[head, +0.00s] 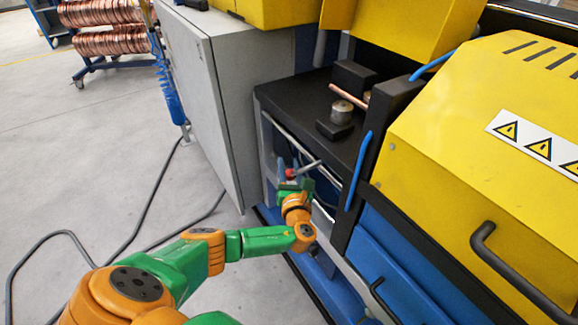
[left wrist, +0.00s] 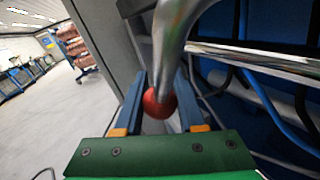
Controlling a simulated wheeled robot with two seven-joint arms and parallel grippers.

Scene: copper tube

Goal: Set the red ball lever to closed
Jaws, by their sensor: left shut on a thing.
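The red ball (head: 290,173) sits at the end of a metal lever (head: 306,167) under the black table of the machine. In the left wrist view the red ball (left wrist: 160,103) hangs below the thick, shiny lever shaft (left wrist: 172,45). My left gripper (head: 292,180) reaches in under the table edge. Its two fingers (left wrist: 158,105) stand on both sides of the ball and are shut on it. The gripper body hides part of the ball in the head view. My right gripper does not show.
A grey cabinet (head: 215,95) stands left of the lever. The black table (head: 300,98) lies above it, with a blue-edged post (head: 365,160) and a yellow hood (head: 460,130) at the right. Cables (head: 150,200) lie on the open floor at left.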

